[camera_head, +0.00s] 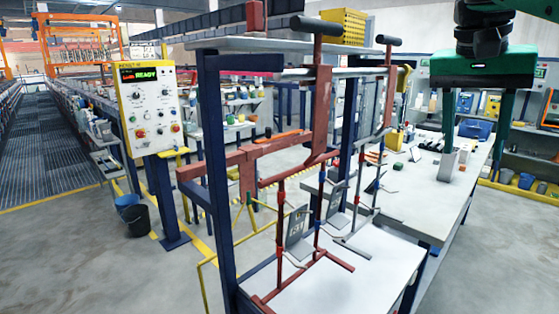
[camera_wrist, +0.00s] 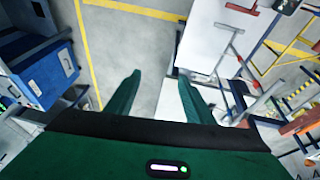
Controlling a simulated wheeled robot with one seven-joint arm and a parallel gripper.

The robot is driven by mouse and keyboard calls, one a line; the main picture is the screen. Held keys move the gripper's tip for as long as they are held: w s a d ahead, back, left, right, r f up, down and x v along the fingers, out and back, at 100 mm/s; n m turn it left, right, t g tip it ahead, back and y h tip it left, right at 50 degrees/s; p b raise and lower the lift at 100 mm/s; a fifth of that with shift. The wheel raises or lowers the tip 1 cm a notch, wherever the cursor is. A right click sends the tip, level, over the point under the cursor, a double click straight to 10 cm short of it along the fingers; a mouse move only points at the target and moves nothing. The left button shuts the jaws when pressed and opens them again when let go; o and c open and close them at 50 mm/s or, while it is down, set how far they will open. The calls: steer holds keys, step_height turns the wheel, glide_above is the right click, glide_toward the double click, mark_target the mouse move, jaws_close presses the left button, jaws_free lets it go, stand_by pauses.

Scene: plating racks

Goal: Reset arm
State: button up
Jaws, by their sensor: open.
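My gripper (camera_head: 477,115) is at the upper right of the head view, a green body with two green fingers pointing down. The fingers are wide apart and nothing is between them. In the head view it hangs in front of the white worktable (camera_head: 395,190).
A red plating rack (camera_head: 318,120) hangs in a dark blue frame (camera_head: 213,150) in the middle, with grey plates (camera_head: 297,225) on it. A control panel (camera_head: 151,105) reading READY stands left. Buckets (camera_head: 135,220) stand beside it. The floor in front is clear.

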steer(key=s+d+f+y, duration=0.1)
steer(key=s+d+f, duration=0.2)
steer(key=f, duration=0.7)
steer(key=s+d+f+n+g+y, duration=0.1)
steer(key=s+d+f, duration=0.1)
steer(key=s+f, duration=0.6)
steer(key=s+d+f+n+y, duration=0.1)
steer(key=s+d+f, duration=0.2)
steer(key=f, duration=0.9)
steer(key=s, duration=0.3)
steer(key=shift+d+f+g, duration=0.15)
steer(key=shift+d+g, duration=0.15)
steer(key=shift+g, duration=0.1)
steer(key=shift+w+f, duration=0.2)
steer(key=shift+w, duration=0.45)
